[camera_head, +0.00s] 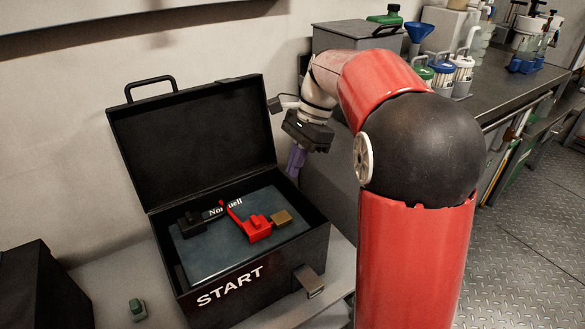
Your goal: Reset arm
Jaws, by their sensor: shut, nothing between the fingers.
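My arm, red with a black joint, rises at the right of the view and bends over toward the wall. My gripper (295,161) hangs at its far end, with purple fingers pointing down. The fingers are shut and nothing shows between them. The gripper is beside the right rear side of an open black case (315,240), apart from the things inside. The near part of my arm hides some of the bench behind it.
The case lid (190,140) stands open. Inside lie a dark blue book (205,258), a red piece (250,226) and a brass-coloured block (281,218). A small green object (136,309) is on the grey surface. A grey box (355,38) and several bottles stand behind.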

